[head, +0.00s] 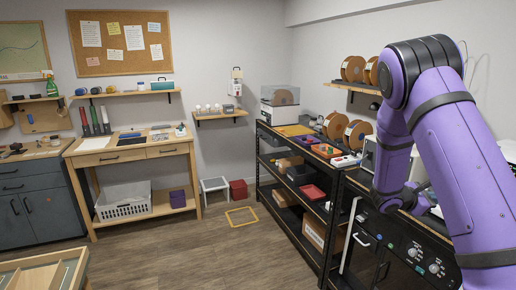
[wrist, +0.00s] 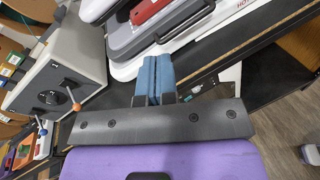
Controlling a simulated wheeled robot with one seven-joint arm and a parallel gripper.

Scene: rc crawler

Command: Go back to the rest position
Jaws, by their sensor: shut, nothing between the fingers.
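My gripper (wrist: 155,78) shows in the wrist view with its two blue fingers pressed together and nothing between them. It is over the edge of a dark bench, beside a grey case with a red item (wrist: 150,12) on it. In the head view my purple arm fills the right side, bent down over the bench top of the black shelving (head: 325,170). The fingers are hidden in the head view.
A grey box with a black knob and levers (wrist: 62,88) stands left of the fingers in the wrist view. Filament spools (head: 357,133) and a printer (head: 280,110) line the bench. A wooden worktable (head: 130,150) stands at the back left. The wooden floor (head: 210,255) is mostly clear.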

